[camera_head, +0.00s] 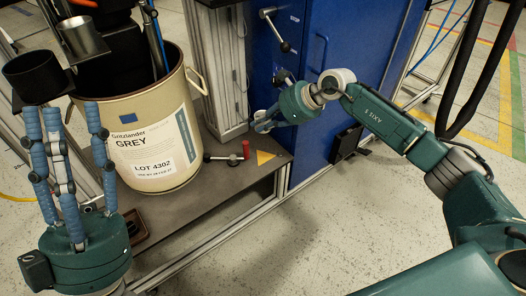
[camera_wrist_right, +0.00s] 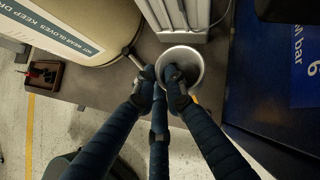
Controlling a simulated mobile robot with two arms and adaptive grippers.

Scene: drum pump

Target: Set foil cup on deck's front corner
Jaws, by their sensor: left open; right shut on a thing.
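The foil cup (camera_wrist_right: 195,67) is a round silver-grey cup seen from above in the right wrist view. My right gripper (camera_wrist_right: 160,82) is shut on it, with a fingertip inside its mouth and others outside its wall. In the head view the right gripper (camera_head: 264,121) is above the right part of the deck, by the blue cabinet; its hand hides most of the cup. The grey deck (camera_head: 218,200) has a yellow triangle (camera_head: 264,157) at its front right corner. My left gripper (camera_head: 60,115) is open and empty at the lower left, fingers up.
A large cream drum (camera_head: 150,125) stands on the deck. A black cup holder (camera_head: 35,75) and a metal cup (camera_head: 82,38) are at upper left. The blue cabinet (camera_head: 345,45) borders the deck's right end.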

